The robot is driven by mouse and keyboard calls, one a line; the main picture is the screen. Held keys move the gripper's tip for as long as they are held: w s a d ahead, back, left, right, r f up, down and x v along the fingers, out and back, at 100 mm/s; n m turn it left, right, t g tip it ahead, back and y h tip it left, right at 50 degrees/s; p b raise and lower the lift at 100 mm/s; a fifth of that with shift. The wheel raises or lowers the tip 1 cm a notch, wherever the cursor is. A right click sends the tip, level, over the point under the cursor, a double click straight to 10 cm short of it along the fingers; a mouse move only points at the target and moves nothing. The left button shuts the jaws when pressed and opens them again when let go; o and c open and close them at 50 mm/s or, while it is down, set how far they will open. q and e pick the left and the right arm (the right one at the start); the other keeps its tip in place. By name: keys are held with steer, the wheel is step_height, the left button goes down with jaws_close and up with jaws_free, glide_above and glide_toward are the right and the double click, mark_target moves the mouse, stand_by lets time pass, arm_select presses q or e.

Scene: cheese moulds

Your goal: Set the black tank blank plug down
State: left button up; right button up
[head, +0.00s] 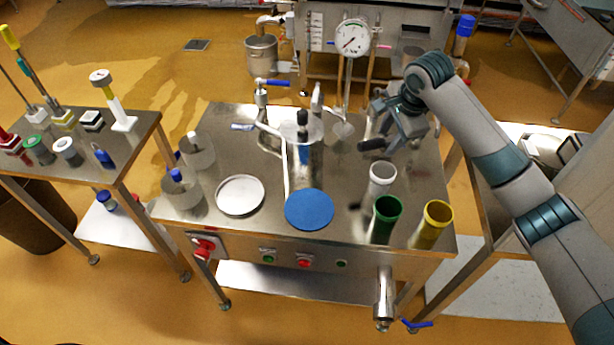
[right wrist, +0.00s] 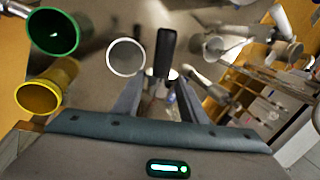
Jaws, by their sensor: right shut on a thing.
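The black plug (right wrist: 165,52) is a dark, elongated piece between the fingers of my right gripper (right wrist: 160,88) in the right wrist view. In the head view the plug (head: 372,143) shows as a dark end below and left of my right gripper (head: 388,128). The gripper is shut on it and holds it over the right back part of the steel table (head: 345,185). A gap seems to lie between plug and table top, but its height is hard to judge. My left gripper is not in view.
White (head: 382,178), green (head: 386,215) and yellow (head: 434,222) cups stand at the table's right front. A blue disc (head: 309,209) and a pale round plate (head: 240,195) lie left of them. A steel cylinder with pipes and a dial gauge (head: 352,38) stand behind.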

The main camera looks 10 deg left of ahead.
steer(key=shift+a, duration=0.1)
steer(key=p, duration=0.4)
glide_above(335, 176)
steer(key=s+d, duration=0.1)
steer(key=f, duration=0.6)
steer(key=shift+s+d+f, duration=0.1)
steer(key=shift+s+d, duration=0.05)
steer(key=shift+d, duration=0.05)
steer(key=shift+s+a+f, duration=0.1)
steer(key=shift+a+f, duration=0.25)
steer(key=shift+f, duration=0.1)
step_height(335, 176, down, 3)
steer(key=shift+f+p, duration=0.2)
steer(key=shift+p, duration=0.5)
steer(key=shift+f, duration=0.2)
steer(key=shift+f, duration=0.1)
